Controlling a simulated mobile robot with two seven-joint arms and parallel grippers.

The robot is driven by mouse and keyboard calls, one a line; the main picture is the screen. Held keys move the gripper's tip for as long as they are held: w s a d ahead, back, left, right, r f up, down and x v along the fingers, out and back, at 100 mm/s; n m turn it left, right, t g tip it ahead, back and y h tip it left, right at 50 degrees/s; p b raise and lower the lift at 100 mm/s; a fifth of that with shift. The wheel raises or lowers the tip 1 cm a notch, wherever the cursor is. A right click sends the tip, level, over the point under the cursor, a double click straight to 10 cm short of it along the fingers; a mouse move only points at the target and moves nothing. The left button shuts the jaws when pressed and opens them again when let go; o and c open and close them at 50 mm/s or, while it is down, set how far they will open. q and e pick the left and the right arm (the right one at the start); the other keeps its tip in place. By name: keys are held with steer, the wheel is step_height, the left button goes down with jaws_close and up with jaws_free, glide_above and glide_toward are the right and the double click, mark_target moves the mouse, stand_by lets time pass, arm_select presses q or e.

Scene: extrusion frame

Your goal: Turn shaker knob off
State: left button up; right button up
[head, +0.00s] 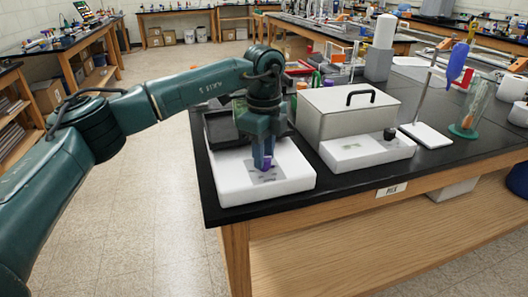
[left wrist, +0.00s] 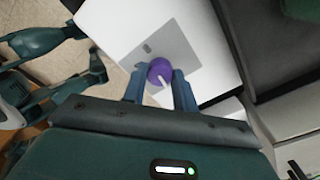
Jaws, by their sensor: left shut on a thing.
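The shaker is a white box (head: 232,186) with a grey panel on its top, at the front left of the black bench. Its purple knob (head: 267,163) stands on the grey panel and is mostly hidden by my gripper in the head view. My left gripper (head: 264,164) reaches down from above and is shut on the knob. In the left wrist view the knob (left wrist: 160,71) sits between the two blue fingers (left wrist: 160,88), with a white mark pointing toward the palm. My right gripper is in neither view.
A light grey lidded box with a black handle (head: 350,120) stands right of the shaker. In front of it is a white device with a black knob (head: 389,134). A stand with a blue item (head: 456,62) is farther right. The floor left of the bench is clear.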

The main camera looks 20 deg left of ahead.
arm_select(q)
steer(key=shift+r+n, duration=0.1)
steer(key=shift+n, duration=0.5)
steer(key=o, duration=1)
step_height(320, 180, up, 13)
steer(key=shift+r, duration=0.1)
